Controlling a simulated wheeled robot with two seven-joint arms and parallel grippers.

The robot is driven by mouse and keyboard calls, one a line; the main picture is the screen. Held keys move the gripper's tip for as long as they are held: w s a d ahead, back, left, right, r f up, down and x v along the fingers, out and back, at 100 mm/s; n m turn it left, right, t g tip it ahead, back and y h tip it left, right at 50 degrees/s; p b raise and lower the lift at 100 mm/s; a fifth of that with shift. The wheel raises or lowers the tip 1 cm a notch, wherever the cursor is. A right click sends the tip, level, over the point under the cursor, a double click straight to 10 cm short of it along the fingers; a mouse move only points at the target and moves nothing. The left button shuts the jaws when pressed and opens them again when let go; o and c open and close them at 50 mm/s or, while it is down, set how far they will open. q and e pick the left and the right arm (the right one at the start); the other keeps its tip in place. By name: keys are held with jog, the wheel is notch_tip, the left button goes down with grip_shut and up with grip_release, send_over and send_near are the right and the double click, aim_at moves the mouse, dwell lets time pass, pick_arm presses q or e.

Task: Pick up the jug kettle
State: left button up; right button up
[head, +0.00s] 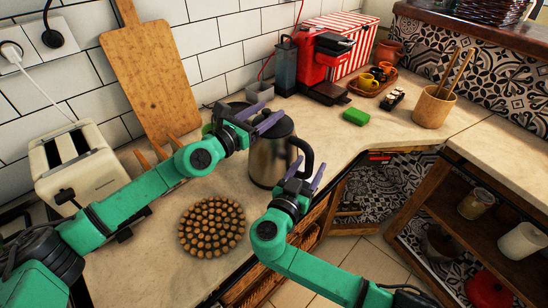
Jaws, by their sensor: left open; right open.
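The jug kettle (268,160) is a dark metallic jug with a black handle on its right side. It stands upright on the counter in the middle of the head view. My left gripper (268,119) is open at the kettle's upper left, with its purple fingers overlapping the kettle's top edge in the picture. My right gripper (308,170) is open in front of the kettle's lower right, close to the handle. Both grippers look empty. I cannot tell whether any finger touches the kettle. Part of the kettle's top is hidden by my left gripper.
A round trivet (211,227) lies in front of the kettle. A toaster (80,165) and a cutting board (150,75) stand at left. A red coffee machine (322,58), a green sponge (356,117) and a utensil pot (433,107) stand behind. Bare counter (345,145) lies right of the kettle.

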pick_arm(q)
jog(key=shift+w+d, duration=0.15)
jog(key=shift+w, duration=0.05)
pick_arm(e)
jog(key=shift+w+d, duration=0.1)
jog(key=shift+w, duration=0.1)
pick_arm(q)
jog(key=shift+s+r, duration=0.1)
jog(key=shift+c, duration=0.6)
pick_arm(e)
jog(key=shift+s, duration=0.1)
jog(key=shift+c, duration=0.6)
pick_arm(q)
grip_shut()
pick_arm(e)
grip_shut()
